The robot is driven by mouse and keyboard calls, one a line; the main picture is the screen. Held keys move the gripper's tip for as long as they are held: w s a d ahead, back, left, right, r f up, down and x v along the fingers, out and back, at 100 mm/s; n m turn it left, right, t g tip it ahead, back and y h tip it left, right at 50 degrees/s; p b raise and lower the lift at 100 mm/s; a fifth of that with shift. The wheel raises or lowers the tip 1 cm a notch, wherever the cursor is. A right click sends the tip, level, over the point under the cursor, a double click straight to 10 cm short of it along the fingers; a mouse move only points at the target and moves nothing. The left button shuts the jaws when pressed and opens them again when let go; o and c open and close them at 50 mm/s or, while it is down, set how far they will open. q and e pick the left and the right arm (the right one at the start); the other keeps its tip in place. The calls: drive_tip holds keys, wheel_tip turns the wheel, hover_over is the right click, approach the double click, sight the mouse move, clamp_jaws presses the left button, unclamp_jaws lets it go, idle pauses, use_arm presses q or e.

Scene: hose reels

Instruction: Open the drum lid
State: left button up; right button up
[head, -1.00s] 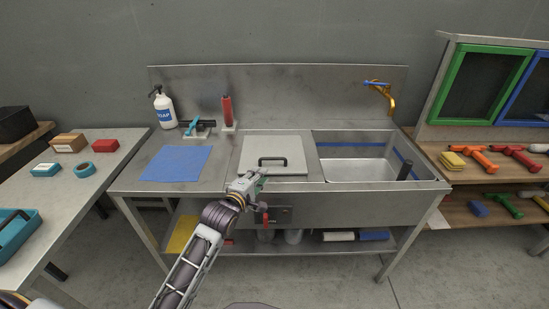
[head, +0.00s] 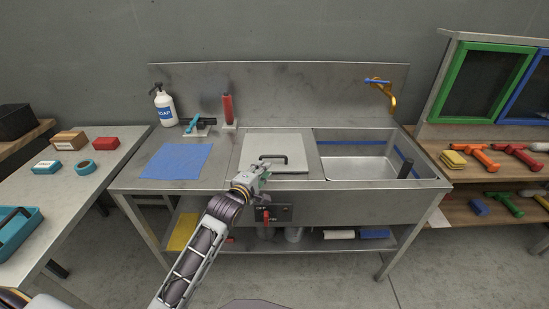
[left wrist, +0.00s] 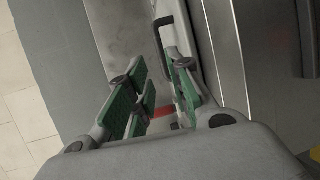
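The drum lid (head: 290,146) is a square pale grey plate lying flat and shut in the steel counter, left of the sink. Its black bar handle (head: 273,158) is near the lid's front edge. My left gripper (head: 264,169) is at the front edge of the lid, close to the left end of the handle. In the left wrist view its green-padded fingers (left wrist: 159,75) are apart with nothing held between them. The handle (left wrist: 163,30) shows there just beyond the fingertips; whether they touch it I cannot tell. My right gripper is not in view.
A red switch (head: 266,215) is on the counter's front panel below the lid. The sink basin (head: 355,168) is to the right, a blue cloth (head: 175,162) to the left. A soap bottle (head: 164,108) and a red-handled tool (head: 228,109) stand behind.

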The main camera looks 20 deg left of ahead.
sight(273, 157)
use_arm(q)
drive_tip(key=shift+x, duration=3.15)
drive_tip(key=shift+b+x, duration=0.3)
drive_tip(key=shift+x, duration=1.65)
drive_tip(key=shift+w+f, duration=0.15)
drive_tip(key=shift+w, duration=0.55)
drive_tip(key=shift+c, duration=0.3)
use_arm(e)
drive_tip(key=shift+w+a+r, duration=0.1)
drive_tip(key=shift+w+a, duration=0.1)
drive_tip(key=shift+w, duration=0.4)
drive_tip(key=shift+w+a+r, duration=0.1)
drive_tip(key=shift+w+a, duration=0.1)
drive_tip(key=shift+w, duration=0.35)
use_arm(q)
clamp_jaws()
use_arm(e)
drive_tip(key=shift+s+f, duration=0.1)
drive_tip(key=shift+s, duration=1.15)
